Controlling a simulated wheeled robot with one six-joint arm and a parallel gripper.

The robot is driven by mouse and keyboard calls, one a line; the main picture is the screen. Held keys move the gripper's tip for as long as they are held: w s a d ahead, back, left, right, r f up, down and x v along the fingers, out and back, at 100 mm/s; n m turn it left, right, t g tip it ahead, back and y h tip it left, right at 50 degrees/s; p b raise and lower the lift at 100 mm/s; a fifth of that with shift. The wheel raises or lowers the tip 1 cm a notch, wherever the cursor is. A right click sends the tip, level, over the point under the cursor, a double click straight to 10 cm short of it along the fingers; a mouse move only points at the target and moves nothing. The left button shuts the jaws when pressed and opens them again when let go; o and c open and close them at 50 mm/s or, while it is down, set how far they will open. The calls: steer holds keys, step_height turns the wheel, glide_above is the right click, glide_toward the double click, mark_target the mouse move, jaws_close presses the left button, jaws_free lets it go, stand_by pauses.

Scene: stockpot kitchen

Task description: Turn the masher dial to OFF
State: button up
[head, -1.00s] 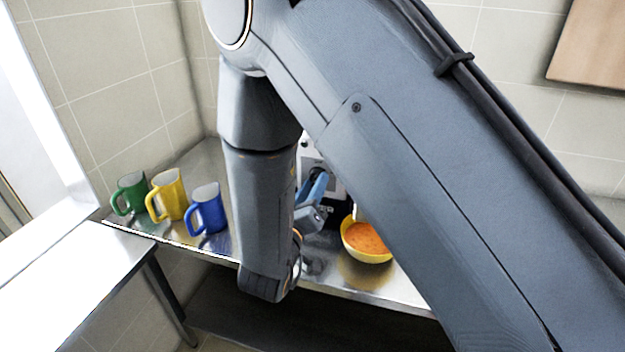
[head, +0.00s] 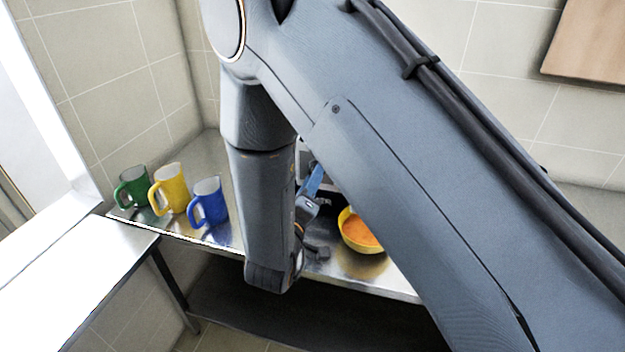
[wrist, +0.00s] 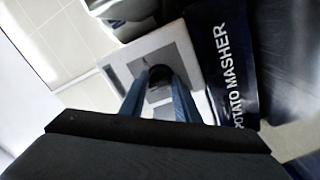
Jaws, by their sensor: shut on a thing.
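The masher dial (wrist: 160,74) is a small dark knob on a pale control panel (wrist: 186,58) in the wrist view. A dark blue strip lettered POTATO MASHER (wrist: 228,70) runs beside the panel. My gripper (wrist: 159,88) has its two blue fingers on either side of the dial and is shut on it. The dial's pointer and any OFF mark cannot be made out. In the head view my gripper (head: 314,181) is partly seen between my arm links, which hide the dial and most of the masher.
A yellow bowl of orange food (head: 358,236) stands right of my gripper on the steel counter (head: 216,158). A green mug (head: 133,188), a yellow mug (head: 170,188) and a blue mug (head: 209,203) stand to the left. A window (head: 38,110) is at far left.

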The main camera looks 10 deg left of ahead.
steer(key=o, duration=1)
steer(key=shift+s, duration=0.1)
steer(key=s, duration=0.2)
steer(key=s+b, duration=0.1)
steer(key=s, duration=0.2)
steer(key=s+a+b, duration=0.1)
steer(key=s, duration=0.1)
steer(key=shift+s+f, duration=0.3)
steer(key=shift+d, duration=0.1)
